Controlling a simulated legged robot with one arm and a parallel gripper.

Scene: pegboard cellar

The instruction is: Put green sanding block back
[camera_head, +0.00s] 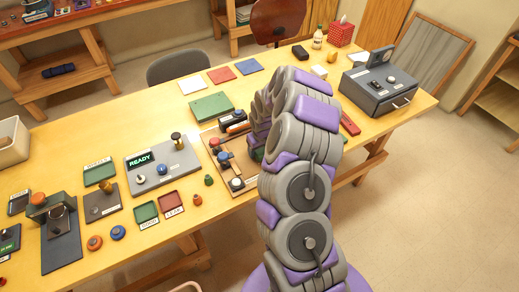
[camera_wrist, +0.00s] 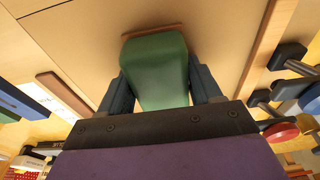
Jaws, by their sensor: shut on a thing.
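The green sanding block (camera_wrist: 158,68) is between the two blue-grey fingers of my gripper (camera_wrist: 160,88) in the wrist view. My gripper is shut on it. The block's far end is close to a thin brown strip (camera_wrist: 152,31) on a tan wooden surface (camera_wrist: 215,25); I cannot tell whether they touch. In the head view my arm hides the gripper and most of the block, over the right side of the wooden tool board (camera_head: 240,168) on the yellow bench.
Tools with red, blue and black ends (camera_wrist: 290,90) lie right of the gripper in the wrist view. On the bench, a grey READY box (camera_head: 160,168) stands left of the board and a dark grey machine (camera_head: 375,92) right of my arm. A green mat (camera_head: 211,106) lies behind.

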